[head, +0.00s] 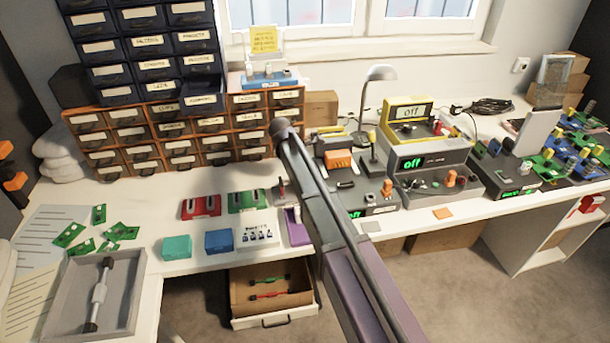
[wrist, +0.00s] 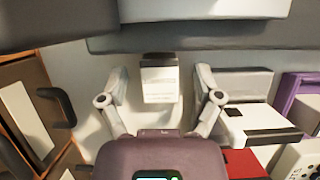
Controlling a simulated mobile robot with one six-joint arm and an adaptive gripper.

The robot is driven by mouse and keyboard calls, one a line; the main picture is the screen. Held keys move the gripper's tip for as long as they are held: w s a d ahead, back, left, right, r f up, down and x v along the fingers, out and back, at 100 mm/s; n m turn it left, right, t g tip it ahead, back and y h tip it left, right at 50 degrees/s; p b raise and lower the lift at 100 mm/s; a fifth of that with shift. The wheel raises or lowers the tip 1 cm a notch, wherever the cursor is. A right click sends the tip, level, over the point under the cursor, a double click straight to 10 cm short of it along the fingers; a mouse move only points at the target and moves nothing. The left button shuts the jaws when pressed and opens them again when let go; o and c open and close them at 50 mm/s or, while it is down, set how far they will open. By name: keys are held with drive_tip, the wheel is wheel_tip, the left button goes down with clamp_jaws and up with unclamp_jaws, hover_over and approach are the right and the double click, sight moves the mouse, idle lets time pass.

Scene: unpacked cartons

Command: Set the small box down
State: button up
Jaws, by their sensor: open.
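My gripper (wrist: 160,82) is open in the wrist view, with one finger on each side. A small box-like thing (wrist: 160,84) with a dark top edge and a pale, label-like face lies between the fingers. Bare gaps show on both sides of it, so the fingers look apart from it. I cannot tell for sure that it is the small box, or what it rests on. In the head view my arm crosses the bench toward the drawer cabinet, and my gripper cannot be made out there.
An orange drawer cabinet (head: 180,147) stands at the back; its drawers (wrist: 22,115) are close at left in the wrist view. Teal (head: 177,247) and blue (head: 218,241) boxes sit near the front edge. A grey tray (head: 128,266) is at left. Instruments (head: 432,160) crowd the right.

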clamp_jaws()
idle(0.3)
drive_tip(key=shift+r, duration=0.15)
wheel_tip(320, 180, up, 10)
drive_tip(key=p, duration=1)
idle(0.7)
